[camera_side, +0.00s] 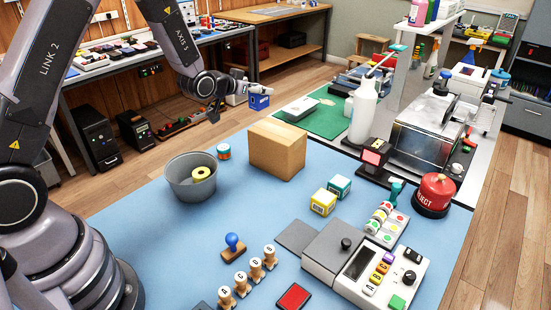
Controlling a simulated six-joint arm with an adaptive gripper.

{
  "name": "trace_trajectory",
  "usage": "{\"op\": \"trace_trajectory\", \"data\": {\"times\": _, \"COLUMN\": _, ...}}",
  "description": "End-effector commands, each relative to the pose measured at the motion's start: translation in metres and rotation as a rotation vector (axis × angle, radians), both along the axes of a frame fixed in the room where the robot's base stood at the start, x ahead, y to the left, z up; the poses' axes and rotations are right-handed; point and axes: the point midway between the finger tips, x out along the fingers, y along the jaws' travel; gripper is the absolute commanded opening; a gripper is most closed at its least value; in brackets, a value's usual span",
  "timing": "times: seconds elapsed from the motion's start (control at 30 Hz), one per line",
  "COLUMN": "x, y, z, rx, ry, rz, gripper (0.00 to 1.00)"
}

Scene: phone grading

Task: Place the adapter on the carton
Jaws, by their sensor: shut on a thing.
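The carton (272,153) is a plain brown box standing closed on the blue mat. My gripper (239,96) is in the air above and to the left of the carton, apart from it. It is shut on a small blue piece with a white marking (260,100), which looks like the adapter. The piece is small in the picture, and its contact with the fingers is partly hidden. The carton's top is bare.
A grey round bin (178,185) holding a yellow roll stands left of the carton. Yellow and teal boxes (323,202) lie to its right. A green mat (325,119), a white bottle (362,115) and a metal machine (425,140) stand behind. Stamps (256,268) are in front.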

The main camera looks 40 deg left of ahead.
Motion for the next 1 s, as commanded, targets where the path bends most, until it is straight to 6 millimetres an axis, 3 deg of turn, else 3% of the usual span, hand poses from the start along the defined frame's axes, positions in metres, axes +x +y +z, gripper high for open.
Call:
{"op": "trace_trajectory", "data": {"times": 0.1, "x": 0.032, "y": 0.001, "z": -0.016, "rx": 0.0, "ry": 0.0, "rz": -0.001, "gripper": 0.08}}
{"op": "trace_trajectory", "data": {"times": 0.2, "x": 0.047, "y": 0.002, "z": -0.039, "rx": 0.0, "ry": 0.003, "rz": -0.001, "gripper": 0.08}}
{"op": "trace_trajectory", "data": {"times": 0.4, "x": 0.069, "y": 0.003, "z": -0.062, "rx": 0.0, "ry": -0.001, "rz": -0.001, "gripper": 0.08}}
{"op": "trace_trajectory", "data": {"times": 0.57, "x": 0.075, "y": 0.003, "z": -0.07, "rx": 0.0, "ry": -0.001, "rz": -0.001, "gripper": 0.08}}
{"op": "trace_trajectory", "data": {"times": 0.8, "x": 0.076, "y": 0.003, "z": -0.102, "rx": 0.0, "ry": 0.001, "rz": -0.001, "gripper": 0.08}}
{"op": "trace_trajectory", "data": {"times": 1.0, "x": 0.077, "y": 0.003, "z": -0.102, "rx": 0.0, "ry": -0.002, "rz": -0.001, "gripper": 0.08}}
